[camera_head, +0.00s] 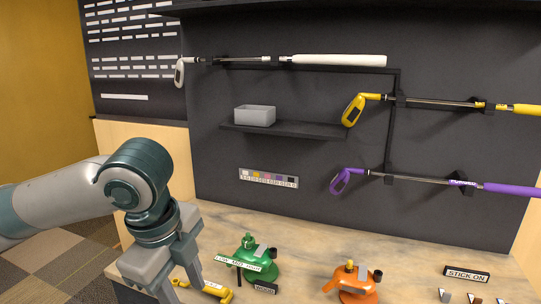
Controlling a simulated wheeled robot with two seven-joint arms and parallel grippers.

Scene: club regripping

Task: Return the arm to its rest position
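My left arm comes in from the left, and its gripper (180,283) points down over the left end of the workbench (330,240). Its two fingers look spread, with no object visible between them. A yellow tool (214,291) lies on the bench just right of and below the fingers, partly hidden by them. I cannot tell whether they touch it. My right gripper is out of view.
A green bottle-like device (258,265) and an orange one (352,284) stand on the bench. White (335,60), yellow (436,101) and purple (420,181) clubs hang on the wall. A grey box (255,116) sits on a shelf (285,130).

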